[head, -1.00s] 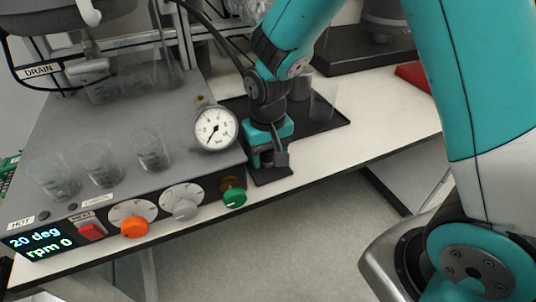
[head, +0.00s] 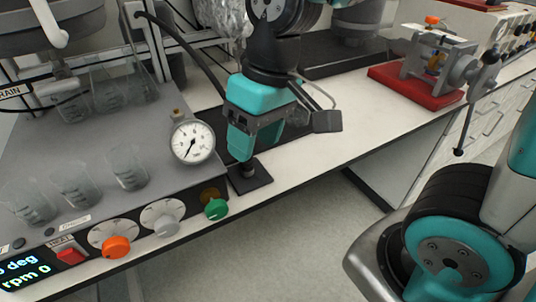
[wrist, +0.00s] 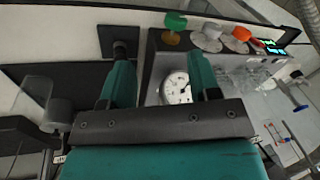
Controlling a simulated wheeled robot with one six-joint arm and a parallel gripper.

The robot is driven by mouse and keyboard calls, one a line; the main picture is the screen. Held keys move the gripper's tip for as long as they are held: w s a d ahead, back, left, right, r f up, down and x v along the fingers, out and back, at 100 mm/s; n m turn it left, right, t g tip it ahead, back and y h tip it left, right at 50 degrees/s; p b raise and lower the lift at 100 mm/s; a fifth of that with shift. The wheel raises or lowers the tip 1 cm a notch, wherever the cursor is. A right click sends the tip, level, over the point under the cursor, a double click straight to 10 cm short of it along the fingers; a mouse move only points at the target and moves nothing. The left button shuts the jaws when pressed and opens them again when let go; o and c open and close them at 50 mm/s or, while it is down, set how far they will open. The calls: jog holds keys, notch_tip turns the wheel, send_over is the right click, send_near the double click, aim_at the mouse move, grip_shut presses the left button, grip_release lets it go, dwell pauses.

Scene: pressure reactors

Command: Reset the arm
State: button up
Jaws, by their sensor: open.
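My gripper (head: 242,142) is teal and dark grey and hangs above the bench, right of the pressure gauge (head: 192,141) in the head view. In the wrist view its two teal fingers (wrist: 163,78) are spread apart with nothing between them. The gauge dial also shows between the fingers in the wrist view (wrist: 176,88), farther off. A small black plate with a short post (head: 250,178) stands on the bench below the gripper. I cannot tell from the head view how far the fingers are above it.
The grey reactor base (head: 105,205) carries several beakers, with an orange knob (head: 117,247), a grey knob (head: 166,226) and a green knob (head: 215,209) in front. A red-based clamp device (head: 415,86) stands at the back right. The white bench strip (head: 345,135) is clear.

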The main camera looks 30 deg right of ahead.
jog(key=s+a+r+n+y+p, duration=0.1)
jog(key=s+r+n+p, duration=0.1)
jog(key=s, duration=0.5)
jog(key=shift+s+a+r+n+y+p, duration=0.25)
jog(key=shift+r+p, duration=0.2)
jog(key=shift+r, duration=0.65)
